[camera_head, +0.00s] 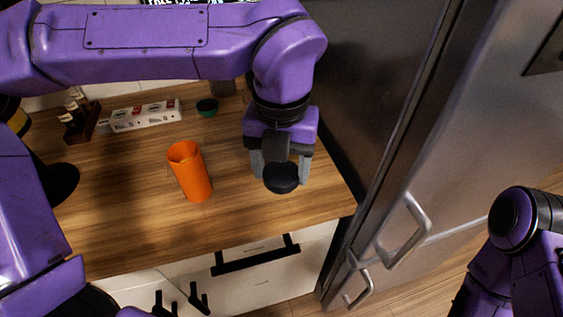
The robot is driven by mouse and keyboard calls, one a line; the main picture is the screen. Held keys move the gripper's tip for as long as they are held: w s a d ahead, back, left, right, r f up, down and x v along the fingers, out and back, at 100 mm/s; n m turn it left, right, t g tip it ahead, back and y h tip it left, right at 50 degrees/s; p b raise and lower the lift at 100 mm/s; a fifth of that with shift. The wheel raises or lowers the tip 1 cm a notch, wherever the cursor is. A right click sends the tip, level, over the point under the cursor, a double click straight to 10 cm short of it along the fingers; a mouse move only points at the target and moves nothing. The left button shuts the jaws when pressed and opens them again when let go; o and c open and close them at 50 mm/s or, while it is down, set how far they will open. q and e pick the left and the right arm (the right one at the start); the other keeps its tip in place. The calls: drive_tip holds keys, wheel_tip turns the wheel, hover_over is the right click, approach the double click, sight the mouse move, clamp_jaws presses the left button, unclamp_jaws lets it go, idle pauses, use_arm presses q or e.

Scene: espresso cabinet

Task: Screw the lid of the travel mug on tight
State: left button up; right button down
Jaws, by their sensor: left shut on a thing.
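The orange travel mug (194,176) stands upright on the wooden counter with its top open. My left gripper (281,172) is shut on the dark round lid (281,179). It holds the lid to the right of the mug, apart from it, near the counter's right end. I cannot tell exactly how high the lid is above the counter. My right arm shows at the lower right, but its gripper is out of view.
A wooden rack with small bottles (78,117) stands at the back left. A steel fridge (440,150) rises at the right. The counter around the mug is clear.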

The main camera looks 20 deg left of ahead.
sight(282, 183)
use_arm(q)
drive_tip(key=shift+s+d+r+b, duration=0.15)
drive_tip(key=shift+s+d+r, duration=0.15)
drive_tip(key=shift+s, duration=0.5)
drive_tip(key=shift+s+d+r+b, duration=0.1)
drive_tip(key=shift+s+d+r, duration=0.15)
drive_tip(key=shift+s+r, duration=0.35)
drive_tip(key=shift+s+d+r+b, duration=0.15)
drive_tip(key=shift+s+d+r, duration=0.1)
drive_tip(key=shift+s, duration=0.7)
drive_tip(key=shift+f, duration=0.1)
